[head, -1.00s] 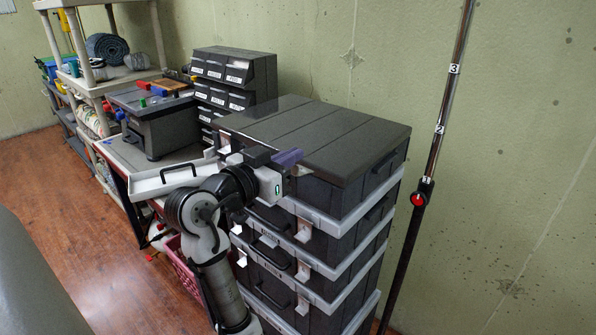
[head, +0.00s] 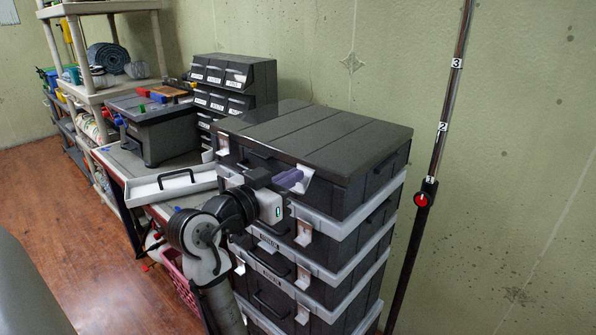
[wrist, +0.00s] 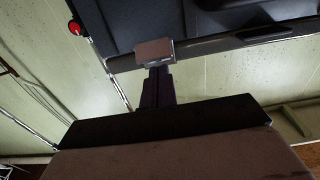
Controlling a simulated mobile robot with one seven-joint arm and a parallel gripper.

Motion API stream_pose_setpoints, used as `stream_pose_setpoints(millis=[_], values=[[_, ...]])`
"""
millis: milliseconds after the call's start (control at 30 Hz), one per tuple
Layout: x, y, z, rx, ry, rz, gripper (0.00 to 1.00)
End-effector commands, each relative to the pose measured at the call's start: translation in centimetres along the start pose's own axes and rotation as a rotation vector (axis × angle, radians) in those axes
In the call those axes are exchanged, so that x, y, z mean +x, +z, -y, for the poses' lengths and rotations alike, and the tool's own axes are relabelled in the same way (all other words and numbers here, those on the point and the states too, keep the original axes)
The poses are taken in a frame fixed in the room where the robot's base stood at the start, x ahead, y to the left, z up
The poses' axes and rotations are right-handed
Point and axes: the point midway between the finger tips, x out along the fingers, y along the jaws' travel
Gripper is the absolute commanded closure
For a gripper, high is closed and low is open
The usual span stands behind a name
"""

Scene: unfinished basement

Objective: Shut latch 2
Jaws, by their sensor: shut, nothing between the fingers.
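A stack of dark cases with grey rims has pale latches on its front. The top case (head: 345,145) has one latch near its left end (head: 222,144) and another near its right front corner (head: 307,181). I cannot read which is numbered 2. My gripper (head: 290,178), with purple fingers, is shut and empty, its tips right at the right latch and partly covering it. In the wrist view, that latch plate (wrist: 153,51) sits just beyond the shut fingers (wrist: 157,85). Whether they touch is unclear, and so is whether the latch lies flush.
More latches and handles show on the lower cases (head: 325,255). A white tray (head: 145,190) and a drawer cabinet (head: 235,90) stand at the left and behind. A dark pole with a red knob (head: 422,199) stands to the right. Wooden floor (head: 50,230) is open at the left.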

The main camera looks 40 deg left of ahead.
Motion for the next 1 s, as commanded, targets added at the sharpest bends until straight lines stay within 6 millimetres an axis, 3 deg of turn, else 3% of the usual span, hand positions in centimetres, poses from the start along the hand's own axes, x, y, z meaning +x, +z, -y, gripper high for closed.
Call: stream_pose_setpoints(millis=[367, 1000], values=[[-0.2, 0.2, 0.0, 0.001, -0.001, -0.002, 1.0], [-3.4, 0.2, 0.1, 0.001, -0.002, -0.002, 1.0]])
